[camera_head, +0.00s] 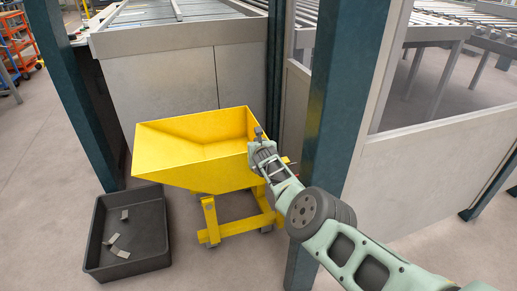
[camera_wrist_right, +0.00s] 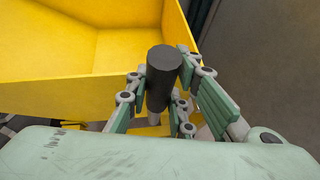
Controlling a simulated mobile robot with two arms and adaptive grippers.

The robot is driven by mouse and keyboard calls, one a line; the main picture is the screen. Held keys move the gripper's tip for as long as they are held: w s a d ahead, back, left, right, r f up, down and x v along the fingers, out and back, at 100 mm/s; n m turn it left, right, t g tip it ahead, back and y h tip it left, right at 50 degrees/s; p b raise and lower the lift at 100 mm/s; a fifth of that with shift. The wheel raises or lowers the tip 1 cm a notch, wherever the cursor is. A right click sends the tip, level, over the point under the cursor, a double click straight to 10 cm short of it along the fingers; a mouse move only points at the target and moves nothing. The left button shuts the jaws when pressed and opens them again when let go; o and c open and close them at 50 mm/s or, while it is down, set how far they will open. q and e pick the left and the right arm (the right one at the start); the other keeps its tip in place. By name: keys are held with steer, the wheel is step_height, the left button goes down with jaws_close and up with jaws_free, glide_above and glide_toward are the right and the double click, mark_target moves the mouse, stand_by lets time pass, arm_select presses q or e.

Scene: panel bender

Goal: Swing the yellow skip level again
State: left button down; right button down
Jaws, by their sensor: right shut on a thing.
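The yellow skip (camera_head: 195,150) stands on its yellow wheeled frame (camera_head: 236,226) in front of the grey machine. Its hopper looks empty, and its lip points to the left. I cannot tell for sure how far it is tilted. My right gripper (camera_head: 259,140) is at the skip's right end. In the right wrist view my right gripper (camera_wrist_right: 160,90) has its fingers on both sides of a dark cylindrical handle (camera_wrist_right: 164,70), shut on it. The skip's inside (camera_wrist_right: 90,55) fills the upper left there. My left gripper is not in view.
A black tray (camera_head: 139,266) with several small grey pieces lies on the floor left of the skip's frame. A dark teal post (camera_head: 338,110) stands close to my right arm. Another post (camera_head: 75,95) is at the left. Open floor (camera_head: 40,180) lies farther left.

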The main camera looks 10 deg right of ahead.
steer(key=shift+d+f, duration=0.1)
steer(key=c, duration=1.5)
jaws_free()
steer(key=shift+d+f, duration=0.15)
steer(key=shift+d, duration=0.05)
steer(key=shift+c, duration=0.2)
steer(key=shift+a, duration=0.1)
